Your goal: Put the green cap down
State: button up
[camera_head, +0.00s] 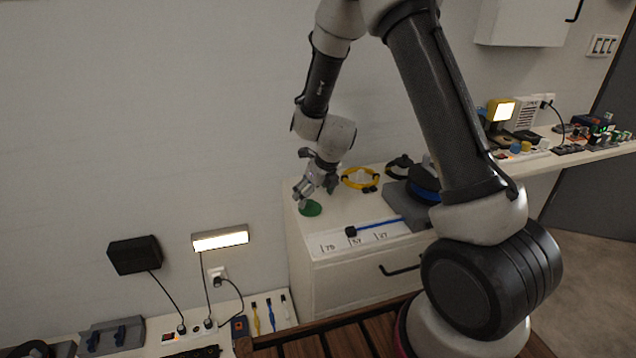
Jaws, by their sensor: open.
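The green cap (311,209) lies on the white top of a drawer cabinet (335,285), near its left edge. It looks flat and round. My gripper (302,202) is open and points down, with its fingertips right over the left part of the cap. A fingertip hides a little of the cap's upper left rim. I cannot tell whether the fingers touch it.
A yellow cable loop (360,179) lies right of the cap. A blue rod with a black end (378,226) lies near the front edge by printed numbers. A grey case (405,205) stands farther right. A lit lamp (220,240) hangs on the left wall.

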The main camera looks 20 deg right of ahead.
jog(key=s+d+r+n, duration=0.4)
jog(key=s+r+n, duration=0.35)
jog(key=r, duration=0.45)
jog(key=s+d+r+n, duration=0.4)
jog(key=s+r+n, duration=0.35)
jog(key=r, duration=0.35)
jog(key=s+d+r+n+h, duration=0.1)
jog(key=s+d+r+n, duration=0.2)
jog(key=s+n, duration=0.5)
jog(key=s+d+r+n, duration=0.3)
jog(key=s+n, duration=0.5)
jog(key=s, duration=0.1)
jog(key=shift+s+n+h, duration=0.2)
jog(key=shift+n+h, duration=0.1)
jog(key=shift+h, duration=0.1)
jog(key=shift+d, duration=0.1)
